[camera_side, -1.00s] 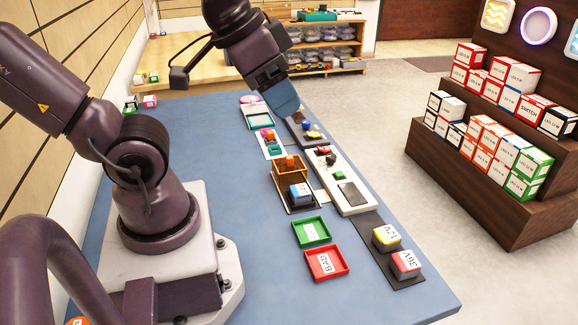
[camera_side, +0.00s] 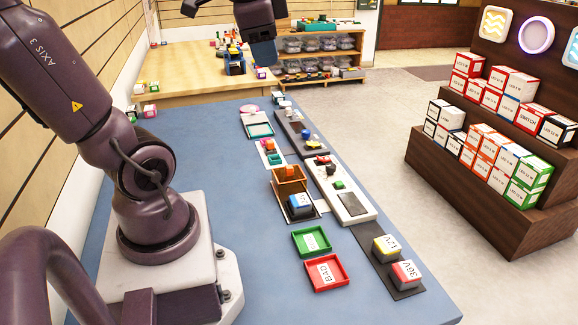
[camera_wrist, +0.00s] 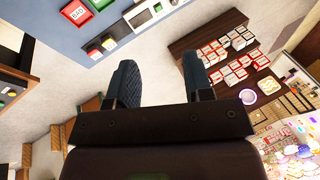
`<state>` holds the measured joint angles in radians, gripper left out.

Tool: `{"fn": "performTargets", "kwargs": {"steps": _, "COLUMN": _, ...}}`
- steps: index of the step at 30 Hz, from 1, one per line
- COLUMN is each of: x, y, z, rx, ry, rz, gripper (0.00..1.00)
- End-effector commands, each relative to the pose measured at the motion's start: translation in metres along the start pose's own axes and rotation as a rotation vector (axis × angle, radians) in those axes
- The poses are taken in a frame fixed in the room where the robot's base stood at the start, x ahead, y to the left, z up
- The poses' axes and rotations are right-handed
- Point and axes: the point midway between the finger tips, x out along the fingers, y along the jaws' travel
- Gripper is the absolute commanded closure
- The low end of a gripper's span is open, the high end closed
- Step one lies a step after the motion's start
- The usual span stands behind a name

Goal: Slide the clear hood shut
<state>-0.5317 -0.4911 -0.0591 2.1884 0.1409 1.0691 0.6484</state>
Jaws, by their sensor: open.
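I cannot make out a clear hood in either view. In the side view, a dark fixture (camera_side: 291,118) with small coloured parts lies on the blue table (camera_side: 190,125). A white fixture (camera_side: 355,208) with a dark plate and a green button lies nearer on the same strip. My gripper (camera_side: 263,52) is high above the far end of the table, well clear of both fixtures. In the wrist view, the two dark blue fingers of my gripper (camera_wrist: 160,75) stand wide apart with nothing between them.
A green tray (camera_side: 311,241) and a red BAD tray (camera_side: 327,272) sit at the table's front. Yellow 12V (camera_side: 386,246) and red 36V (camera_side: 405,273) blocks stand beside them. Boxed lamps fill a brown stepped shelf (camera_side: 470,160) across open floor.

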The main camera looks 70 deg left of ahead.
Motion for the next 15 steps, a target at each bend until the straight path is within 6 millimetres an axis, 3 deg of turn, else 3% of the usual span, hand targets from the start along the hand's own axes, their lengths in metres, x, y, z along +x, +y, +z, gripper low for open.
{"fn": "performTargets", "kwargs": {"steps": 8, "x": 0.094, "y": -0.042, "z": -0.025, "rx": -0.077, "ry": -0.102, "rz": 0.150, "gripper": 0.53}}
{"fn": "performTargets", "kwargs": {"steps": 15, "x": 0.200, "y": -0.065, "z": -0.020, "rx": -0.163, "ry": -0.187, "rz": 0.275, "gripper": 0.53}}
